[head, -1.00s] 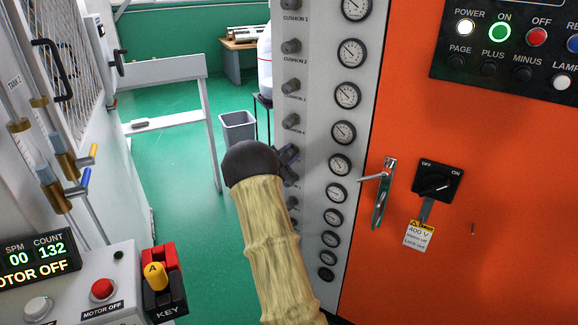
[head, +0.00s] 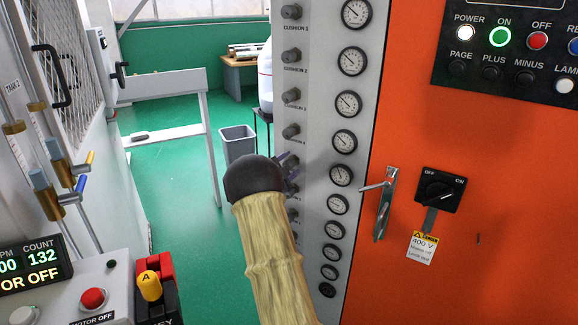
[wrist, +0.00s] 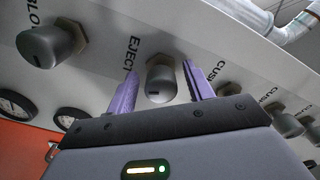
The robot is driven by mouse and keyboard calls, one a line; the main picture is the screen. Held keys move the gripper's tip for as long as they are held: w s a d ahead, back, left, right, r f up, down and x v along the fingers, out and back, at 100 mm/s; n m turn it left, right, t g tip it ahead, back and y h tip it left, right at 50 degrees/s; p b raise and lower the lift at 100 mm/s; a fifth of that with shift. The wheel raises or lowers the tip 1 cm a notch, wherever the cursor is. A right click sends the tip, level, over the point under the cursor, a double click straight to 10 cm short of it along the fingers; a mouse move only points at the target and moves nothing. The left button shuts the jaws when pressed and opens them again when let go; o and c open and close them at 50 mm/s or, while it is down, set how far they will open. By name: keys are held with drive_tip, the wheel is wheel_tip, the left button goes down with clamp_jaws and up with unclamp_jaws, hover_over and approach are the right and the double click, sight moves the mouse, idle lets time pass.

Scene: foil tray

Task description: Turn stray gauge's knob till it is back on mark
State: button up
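The knob marked EJECT (wrist: 161,80) sits on a grey panel, between the two purple fingers of my gripper (wrist: 160,85). A thin gap shows on each side of the knob, so the fingers stand open astride it. In the head view my gripper (head: 288,165) is at the knob column below CUSHION 4, mostly hidden by my arm. A round gauge (head: 340,174) stands level with it to the right; its needle looks more upright than those of the gauges above. Its mark is too small to read.
Cushion knobs (head: 291,95) run up the panel above my gripper, and more gauges (head: 344,141) stand beside them. Another knob (wrist: 50,46) is left of EJECT in the wrist view. An orange cabinet with a door handle (head: 385,205) is to the right.

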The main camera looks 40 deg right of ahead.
drive_tip(key=shift+r, duration=0.1)
drive_tip(key=v, duration=1.7)
drive_tip(key=shift+a+b, duration=0.2)
drive_tip(key=shift+b, duration=0.2)
idle(1.9)
